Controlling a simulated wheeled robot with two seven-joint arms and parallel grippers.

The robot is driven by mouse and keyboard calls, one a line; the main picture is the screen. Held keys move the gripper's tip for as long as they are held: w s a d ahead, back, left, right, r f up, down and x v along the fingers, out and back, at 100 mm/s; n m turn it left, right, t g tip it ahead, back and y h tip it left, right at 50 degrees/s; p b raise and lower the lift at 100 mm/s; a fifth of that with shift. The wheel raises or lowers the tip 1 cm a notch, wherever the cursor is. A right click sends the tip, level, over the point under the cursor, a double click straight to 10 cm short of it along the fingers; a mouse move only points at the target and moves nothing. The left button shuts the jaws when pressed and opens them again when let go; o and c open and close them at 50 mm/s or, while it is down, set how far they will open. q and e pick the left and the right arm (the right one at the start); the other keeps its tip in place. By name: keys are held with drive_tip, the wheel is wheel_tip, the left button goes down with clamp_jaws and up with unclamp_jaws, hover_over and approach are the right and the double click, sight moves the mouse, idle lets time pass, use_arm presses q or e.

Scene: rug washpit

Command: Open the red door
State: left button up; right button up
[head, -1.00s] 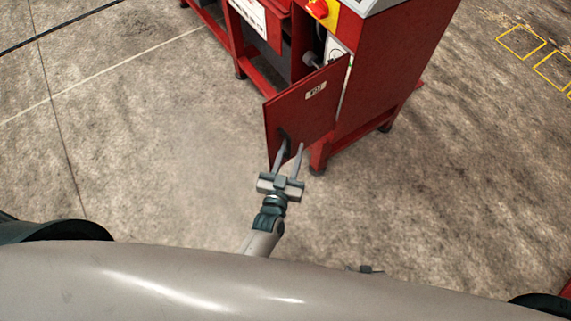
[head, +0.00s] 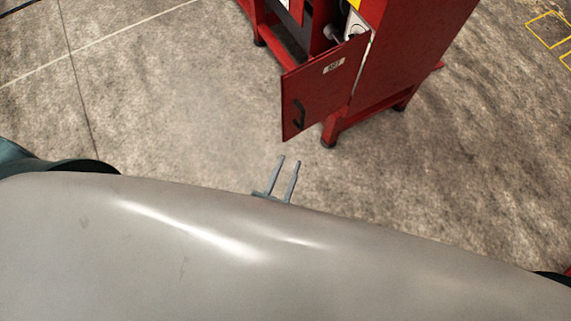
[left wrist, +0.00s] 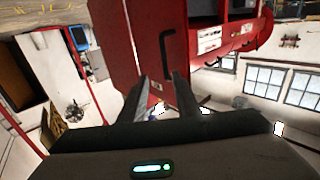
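The red door (head: 318,92) stands swung open from the red cabinet in the head view, its dark bar handle (head: 299,113) near its free lower edge. Inside the opening a white part shows. My left gripper (head: 289,160) is open and empty, its two fingers parallel, below the door and apart from it and the handle. In the left wrist view the fingers (left wrist: 160,78) point at the door (left wrist: 128,45), with the black handle (left wrist: 166,50) just beyond them and nothing between the fingertips. My right gripper is not in view.
The red cabinet (head: 415,50) stands on dark feet at the upper middle. The concrete floor (head: 180,100) left of the door is clear. Yellow floor markings (head: 548,28) lie at the upper right. My own grey body fills the bottom of the head view.

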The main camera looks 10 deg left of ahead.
use_arm(q)
drive_tip(key=shift+s, duration=0.85)
drive_tip(key=s+a+f+g, duration=0.2)
drive_tip(key=a+f+g, duration=0.1)
drive_tip(key=f, duration=0.5)
drive_tip(key=s+a+f+g, duration=0.2)
drive_tip(key=a+f+g, duration=0.1)
drive_tip(key=f, duration=0.6)
drive_tip(key=s+a+f+m+g, duration=0.1)
drive_tip(key=s+a+f+g, duration=0.1)
drive_tip(key=f+g, duration=0.3)
wheel_tip(320, 180, down, 4)
drive_tip(key=shift+s+a+f, duration=0.1)
drive_tip(key=shift+s+a, duration=0.3)
drive_tip(key=shift+a, duration=0.25)
idle(0.3)
